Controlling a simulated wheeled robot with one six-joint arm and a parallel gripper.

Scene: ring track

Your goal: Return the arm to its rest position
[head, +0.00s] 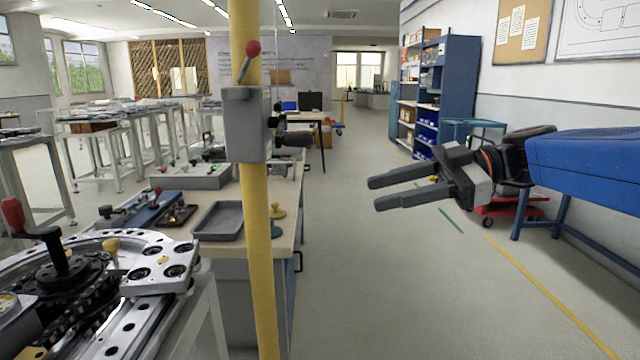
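My gripper (374,193) is in the right half of the head view, held out over the aisle and pointing left. Its two dark fingers are apart with nothing between them. My dark wrist and arm links reach back to the right from it, in front of the blue object at the right edge. The gripper touches nothing that I can see.
A yellow post (262,240) with a grey lever box (247,122) stands left of the gripper. Behind it is a workbench (285,205) with a grey tray (219,221). A ring track (125,330) lies lower left. A blue shelf (457,85) stands behind.

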